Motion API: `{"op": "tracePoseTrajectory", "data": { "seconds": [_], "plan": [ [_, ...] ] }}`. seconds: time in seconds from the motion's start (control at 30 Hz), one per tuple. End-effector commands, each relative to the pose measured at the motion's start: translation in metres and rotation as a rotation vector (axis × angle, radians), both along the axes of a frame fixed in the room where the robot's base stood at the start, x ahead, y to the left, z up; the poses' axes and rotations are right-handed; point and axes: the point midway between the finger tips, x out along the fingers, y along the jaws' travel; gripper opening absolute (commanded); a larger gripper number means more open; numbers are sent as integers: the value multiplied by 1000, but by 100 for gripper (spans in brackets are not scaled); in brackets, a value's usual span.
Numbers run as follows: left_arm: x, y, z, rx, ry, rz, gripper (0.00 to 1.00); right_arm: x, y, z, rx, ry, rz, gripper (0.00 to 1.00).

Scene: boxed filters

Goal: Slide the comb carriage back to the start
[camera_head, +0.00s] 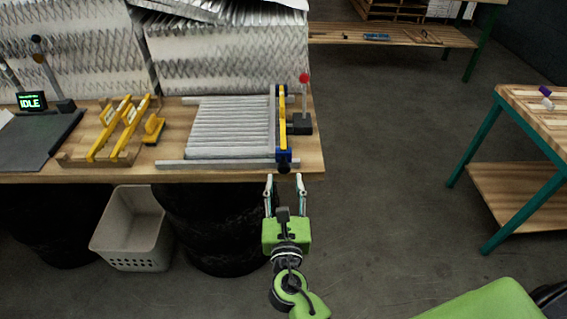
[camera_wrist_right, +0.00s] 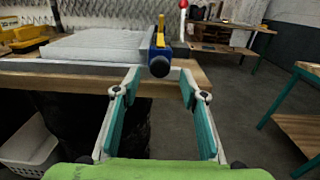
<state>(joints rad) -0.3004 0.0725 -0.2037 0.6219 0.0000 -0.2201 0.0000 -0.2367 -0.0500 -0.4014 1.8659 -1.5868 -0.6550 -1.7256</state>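The comb carriage (camera_head: 282,122) is a yellow bar with blue ends and a dark round knob at its near end. It stands at the right end of a pleated white filter pack (camera_head: 232,127) between two grey rails. In the right wrist view the carriage's blue end and knob (camera_wrist_right: 159,66) face me. My right gripper (camera_head: 284,178) is open and empty just off the table's front edge, in front of the knob. In the wrist view its fingers (camera_wrist_right: 160,84) stand either side of the knob's line, apart from it. My left gripper is not in view.
A red-topped post (camera_head: 303,100) on a dark base stands just right of the carriage. Yellow tools in a wooden rack (camera_head: 115,130) and an IDLE display (camera_head: 31,101) are at left. A white basket (camera_head: 133,230) sits below the table (camera_head: 215,174).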

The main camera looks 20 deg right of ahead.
Motion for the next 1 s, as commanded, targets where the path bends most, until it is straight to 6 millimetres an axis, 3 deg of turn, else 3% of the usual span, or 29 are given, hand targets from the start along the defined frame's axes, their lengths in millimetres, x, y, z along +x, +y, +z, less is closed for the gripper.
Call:
{"op": "tracePoseTrajectory", "data": {
  "seconds": [0.1,0.3,0.73,0.9,1.0],
  "plan": [
    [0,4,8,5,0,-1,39,25,-7,3,-1,-3,-1,39],
    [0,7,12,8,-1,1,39,51,-14,1,-1,0,1,39],
    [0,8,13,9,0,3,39,60,-18,-1,1,1,0,39],
    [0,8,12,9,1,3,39,60,-17,-1,1,1,1,0],
    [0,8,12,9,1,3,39,60,-17,-1,1,1,1,0]
  ]
}}
